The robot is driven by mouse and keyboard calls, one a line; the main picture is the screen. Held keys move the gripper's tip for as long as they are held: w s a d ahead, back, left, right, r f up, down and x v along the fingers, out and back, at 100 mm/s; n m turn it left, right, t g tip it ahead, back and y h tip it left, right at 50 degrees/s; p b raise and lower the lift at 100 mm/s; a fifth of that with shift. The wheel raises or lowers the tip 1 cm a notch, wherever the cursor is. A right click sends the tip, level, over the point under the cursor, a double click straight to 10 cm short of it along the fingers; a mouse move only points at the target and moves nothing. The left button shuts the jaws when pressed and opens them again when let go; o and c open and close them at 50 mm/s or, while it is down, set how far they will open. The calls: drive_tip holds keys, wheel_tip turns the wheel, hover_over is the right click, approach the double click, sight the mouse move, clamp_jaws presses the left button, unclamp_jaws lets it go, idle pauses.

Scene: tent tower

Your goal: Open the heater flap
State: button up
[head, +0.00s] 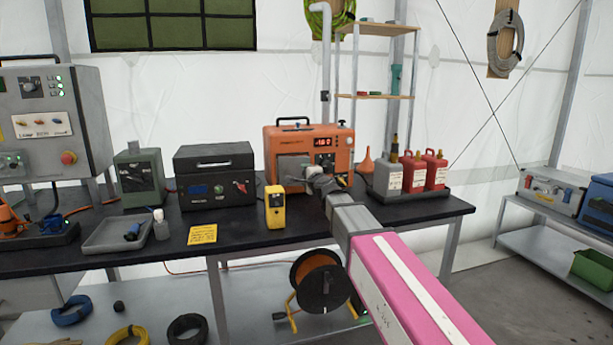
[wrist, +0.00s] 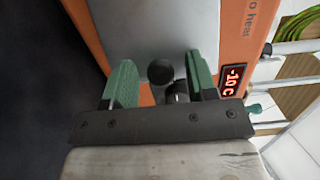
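The orange heater (head: 337,160) stands on the dark bench, its red display lit on the front. A grey flap (head: 290,168) covers the left part of its front and fills the top middle of the wrist view (wrist: 160,25). A round black knob (wrist: 160,72) sits in front of the grey face. My gripper (wrist: 160,64) has its green fingers apart, one on each side of the knob, with gaps visible between. In the head view my gripper (head: 318,182) is at the heater's front, and my wrist and arm hide its lower right part.
A yellow handheld device (head: 275,207) stands on the bench left of my arm. A black box (head: 213,175) is left of the heater. Red and grey canisters (head: 413,172) stand in a dark tray to its right, beside an orange funnel (head: 366,162).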

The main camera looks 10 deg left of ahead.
drive_tip(key=shift+s+d, duration=0.1)
drive_tip(key=v, duration=1)
drive_tip(key=shift+s, duration=0.25)
drive_tip(key=shift+d, duration=0.1)
drive_tip(key=w+d+n+g+y, duration=0.3)
drive_tip(key=d+n+g+y, duration=0.1)
drive_tip(key=g+y, duration=0.1)
drive_tip(key=x, duration=1)
drive_tip(key=shift+a+r, duration=0.2)
drive_tip(key=shift+a, duration=0.1)
drive_tip(key=shift+w, duration=0.1)
